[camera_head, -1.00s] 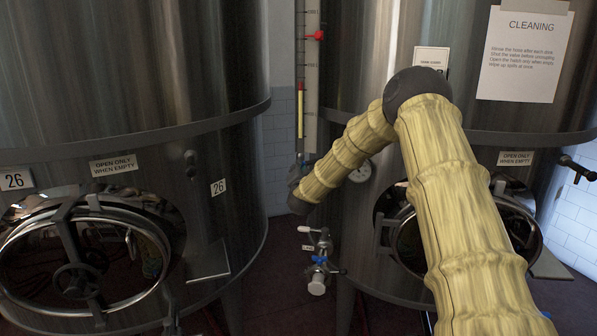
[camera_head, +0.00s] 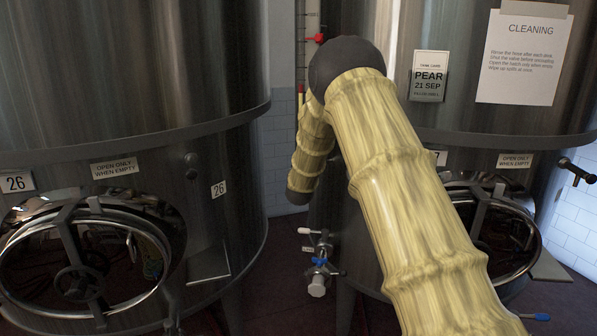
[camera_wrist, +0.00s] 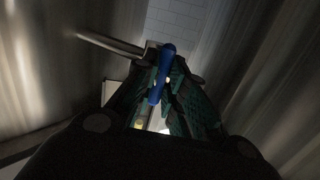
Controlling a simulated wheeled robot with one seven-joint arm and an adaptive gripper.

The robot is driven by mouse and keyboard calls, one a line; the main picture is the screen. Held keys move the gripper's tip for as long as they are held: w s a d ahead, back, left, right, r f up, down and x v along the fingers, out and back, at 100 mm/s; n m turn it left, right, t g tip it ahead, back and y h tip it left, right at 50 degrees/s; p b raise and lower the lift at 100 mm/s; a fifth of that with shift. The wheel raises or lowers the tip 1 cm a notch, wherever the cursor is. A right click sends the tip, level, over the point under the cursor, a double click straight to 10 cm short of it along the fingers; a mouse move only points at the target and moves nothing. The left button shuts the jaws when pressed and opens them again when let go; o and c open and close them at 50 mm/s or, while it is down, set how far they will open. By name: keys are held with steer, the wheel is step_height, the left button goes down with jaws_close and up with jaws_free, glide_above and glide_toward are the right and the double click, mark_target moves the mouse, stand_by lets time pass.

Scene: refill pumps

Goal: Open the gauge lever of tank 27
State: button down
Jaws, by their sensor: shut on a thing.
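A blue lever handle (camera_wrist: 162,75) shows in the wrist view between the green-padded fingers of my gripper (camera_wrist: 165,92). My gripper is shut on it. In the head view my arm hides the gripper and the handle it holds. The level gauge (camera_head: 301,60) stands between the two tanks, with a red pointer (camera_head: 317,38) near its top; my arm covers its lower part.
The left tank (camera_head: 120,60) is marked 26 and has a round hatch (camera_head: 75,236). A valve (camera_head: 318,285) with white and blue handles sits low between the tanks. The right tank's hatch (camera_head: 530,238) is partly behind my arm. A metal rod (camera_wrist: 108,43) shows in the wrist view.

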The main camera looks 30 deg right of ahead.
steer(key=shift+s+f+n, duration=0.1)
steer(key=shift+f+n, duration=0.2)
steer(key=c, duration=1.5)
jaws_free()
steer(key=shift+o, duration=0.2)
steer(key=shift+r, duration=0.1)
steer(key=shift+r, duration=0.1)
steer(key=v, duration=1.2)
